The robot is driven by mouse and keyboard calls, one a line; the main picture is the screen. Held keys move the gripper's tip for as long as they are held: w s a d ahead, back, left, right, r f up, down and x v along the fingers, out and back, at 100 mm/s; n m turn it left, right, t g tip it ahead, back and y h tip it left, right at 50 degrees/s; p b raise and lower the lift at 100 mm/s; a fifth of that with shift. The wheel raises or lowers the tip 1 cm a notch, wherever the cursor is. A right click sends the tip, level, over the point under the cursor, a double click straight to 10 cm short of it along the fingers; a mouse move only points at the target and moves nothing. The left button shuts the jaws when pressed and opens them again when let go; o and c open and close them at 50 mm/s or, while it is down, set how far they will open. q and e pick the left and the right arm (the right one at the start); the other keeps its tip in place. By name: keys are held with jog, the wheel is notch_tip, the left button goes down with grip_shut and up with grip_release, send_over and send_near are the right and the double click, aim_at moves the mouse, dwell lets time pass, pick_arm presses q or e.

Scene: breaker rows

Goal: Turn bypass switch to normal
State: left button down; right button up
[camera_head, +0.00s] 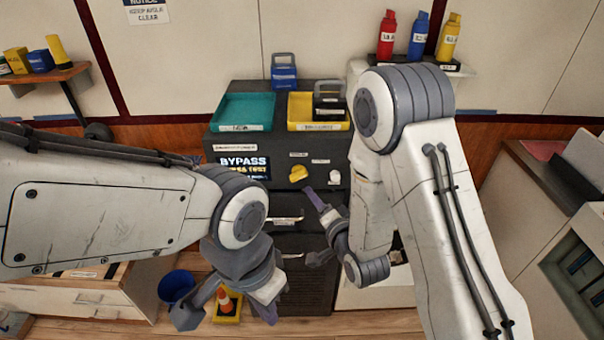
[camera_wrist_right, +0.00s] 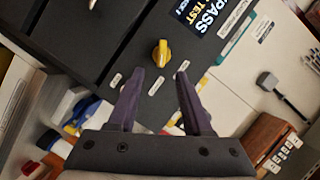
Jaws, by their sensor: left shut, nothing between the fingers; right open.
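A yellow rotary knob (camera_head: 298,173) sits on the dark cabinet front (camera_head: 285,145), right of a dark sign (camera_head: 243,166) reading BYPASS. It also shows in the right wrist view (camera_wrist_right: 160,53), beyond and between my right fingertips, not touched. A pale knob (camera_head: 335,177) sits right of it in the head view. The small labels are unreadable, so I cannot tell the knob's setting. My right gripper (camera_head: 314,196) is open and empty, a short way below the knobs; it also shows in the right wrist view (camera_wrist_right: 162,75). My left gripper (camera_head: 266,313) is shut and empty, low at the left.
A teal tray (camera_head: 213,110) and a yellow tray (camera_head: 308,127) are on the cabinet top. Handles (camera_head: 287,219) protrude below the knobs. A side counter (camera_head: 530,165) is at the right.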

aim_at(301, 177)
jog(key=p+x, duration=0.1)
jog(key=x, duration=0.2)
jog(key=p+x, duration=0.1)
jog(key=x, duration=0.2)
jog(key=p+x, duration=0.1)
jog(key=x, duration=0.2)
jog(key=shift+w+d+r+p, duration=0.1)
jog(key=shift+r+p, duration=0.2)
jog(key=shift+w+a+f, duration=0.2)
jog(key=shift+w+f, duration=0.05)
jog(key=shift+w, duration=0.35)
grip_shut()
